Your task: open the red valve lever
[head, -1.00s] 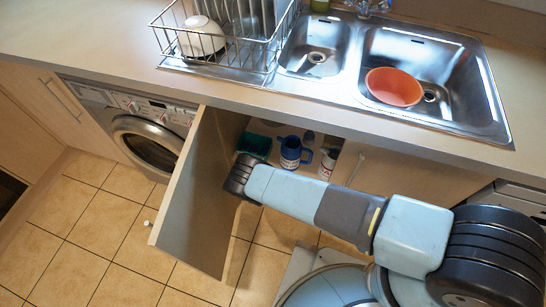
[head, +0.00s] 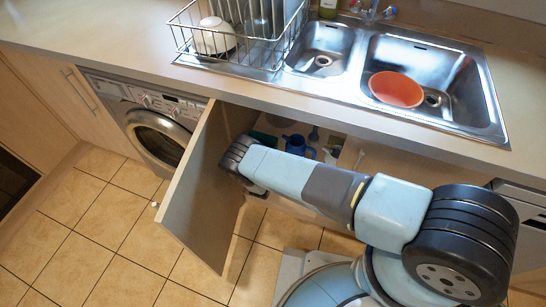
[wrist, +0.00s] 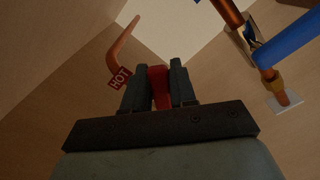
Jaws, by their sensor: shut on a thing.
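The red valve lever (wrist: 158,92) shows in the wrist view between the two dark fingers of my gripper (wrist: 157,70), which is shut on it. The body of the valve is hidden behind the gripper. A copper pipe with a red tag reading HOT (wrist: 119,78) rises just left of the fingers. In the head view my arm reaches into the open cupboard under the sink; the gripper and the lever are hidden there.
The open cupboard door (head: 205,190) stands left of my arm. A blue mug (head: 297,146) and other items are inside the cupboard. In the wrist view a blue bar (wrist: 290,45) and copper pipe (wrist: 226,12) are at right. A washing machine (head: 150,125) is farther left.

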